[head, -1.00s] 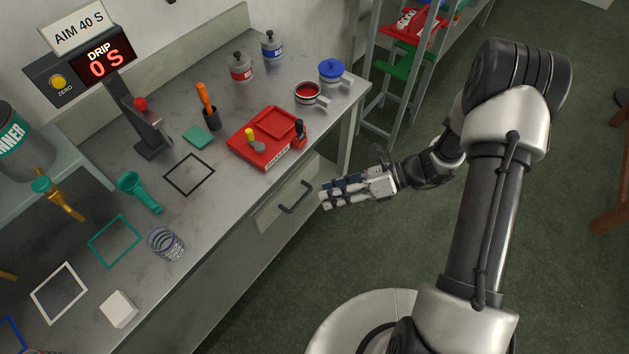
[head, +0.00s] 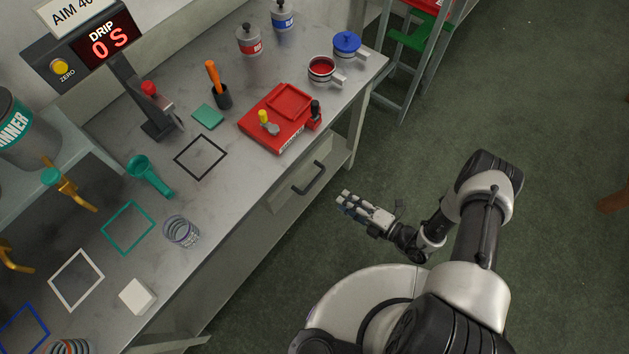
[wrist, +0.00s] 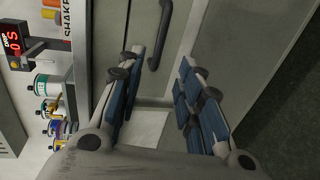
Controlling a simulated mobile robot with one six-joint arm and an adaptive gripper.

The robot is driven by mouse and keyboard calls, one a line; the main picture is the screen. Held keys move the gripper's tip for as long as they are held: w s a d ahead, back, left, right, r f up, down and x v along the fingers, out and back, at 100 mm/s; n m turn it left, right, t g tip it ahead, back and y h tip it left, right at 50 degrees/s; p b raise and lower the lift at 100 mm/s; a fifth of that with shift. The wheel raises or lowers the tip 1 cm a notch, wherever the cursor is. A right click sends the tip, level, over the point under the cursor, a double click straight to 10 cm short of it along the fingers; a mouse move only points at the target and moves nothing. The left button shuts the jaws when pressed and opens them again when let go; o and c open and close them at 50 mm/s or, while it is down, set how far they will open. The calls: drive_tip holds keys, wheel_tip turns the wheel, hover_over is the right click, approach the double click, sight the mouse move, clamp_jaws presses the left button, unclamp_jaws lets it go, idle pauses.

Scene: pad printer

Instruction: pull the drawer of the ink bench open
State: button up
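The ink bench (head: 225,170) has a grey top and a drawer (head: 285,195) in its front, below the red tray. The drawer front looks flush, so the drawer appears shut. Its dark bar handle (head: 308,178) stands out from the front and also shows in the wrist view (wrist: 160,38), above the fingers. My gripper (head: 343,200) is in front of the drawer, to the right of and below the handle in the head view, with a gap between them. In the wrist view my gripper (wrist: 158,68) is open and empty, its blue-padded fingers apart.
On the bench top are a red tray (head: 262,128), a red ink cup (head: 322,68), a blue-lidded pot (head: 346,45), and a drip timer (head: 106,45). A shelf rack (head: 405,70) stands beyond the bench.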

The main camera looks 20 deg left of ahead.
sight(314, 182)
drive_tip(key=b+x, duration=0.2)
drive_tip(key=x, duration=1.2)
drive_tip(key=shift+a+b, duration=0.15)
drive_tip(key=shift+b, duration=0.15)
drive_tip(key=shift+c, duration=0.4)
clamp_jaws()
